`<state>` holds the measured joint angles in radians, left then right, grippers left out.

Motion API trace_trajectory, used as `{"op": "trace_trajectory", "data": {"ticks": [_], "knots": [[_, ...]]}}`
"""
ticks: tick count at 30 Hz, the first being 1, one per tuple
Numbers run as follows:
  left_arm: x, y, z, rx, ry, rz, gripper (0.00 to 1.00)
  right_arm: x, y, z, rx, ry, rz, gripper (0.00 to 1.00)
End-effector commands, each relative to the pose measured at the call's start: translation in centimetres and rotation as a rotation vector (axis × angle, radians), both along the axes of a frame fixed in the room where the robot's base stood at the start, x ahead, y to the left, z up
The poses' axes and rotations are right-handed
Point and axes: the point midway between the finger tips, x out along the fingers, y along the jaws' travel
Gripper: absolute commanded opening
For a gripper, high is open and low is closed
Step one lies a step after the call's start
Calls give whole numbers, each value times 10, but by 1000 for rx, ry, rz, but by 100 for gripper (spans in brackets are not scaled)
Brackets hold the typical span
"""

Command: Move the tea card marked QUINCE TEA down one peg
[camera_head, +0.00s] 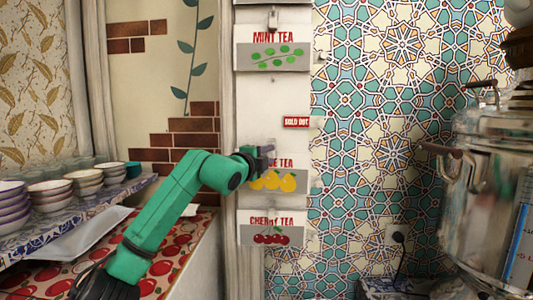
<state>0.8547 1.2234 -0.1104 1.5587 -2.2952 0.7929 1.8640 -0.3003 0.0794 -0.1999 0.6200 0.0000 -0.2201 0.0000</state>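The card with yellow fruit (284,181) hangs on the white board in the middle; only "E TEA" shows of its lettering, the rest is behind my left gripper (265,153). My green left arm reaches in from the lower left. The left gripper is at the card's upper left edge, in front of it. I cannot tell whether it touches the card, or whether its fingers are open or shut. The MINT TEA card (272,55) hangs above and the CHERRY TEA card (272,230) just below. My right gripper is not in view.
A red SOLD OUT tag (296,122) is on the board between the mint and yellow-fruit cards. A large metal samovar (480,200) stands at the right. Stacked bowls (48,193) stand on a patterned shelf at the left. A bare stretch of board lies below MINT TEA.

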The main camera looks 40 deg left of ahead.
Motion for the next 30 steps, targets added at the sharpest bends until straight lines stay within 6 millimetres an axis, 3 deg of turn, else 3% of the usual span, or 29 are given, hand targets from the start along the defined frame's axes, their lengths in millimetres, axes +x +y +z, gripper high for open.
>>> {"op": "trace_trajectory", "data": {"ticks": [1, 2, 7, 11, 24, 30], "knots": [[-2, 8, 8, 3, -19, 18, 55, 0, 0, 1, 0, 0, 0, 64], [-2, 8, 8, 3, -19, 18, 67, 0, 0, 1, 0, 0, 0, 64], [-5, 8, 6, 4, -19, 19, 67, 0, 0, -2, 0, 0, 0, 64], [-18, 4, 3, 7, -20, 18, 67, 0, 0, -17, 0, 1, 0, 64], [-111, -30, -1, 12, -19, 5, 67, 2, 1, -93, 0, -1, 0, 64], [-147, -42, 5, 10, -19, 3, 67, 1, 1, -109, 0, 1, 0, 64]]}}
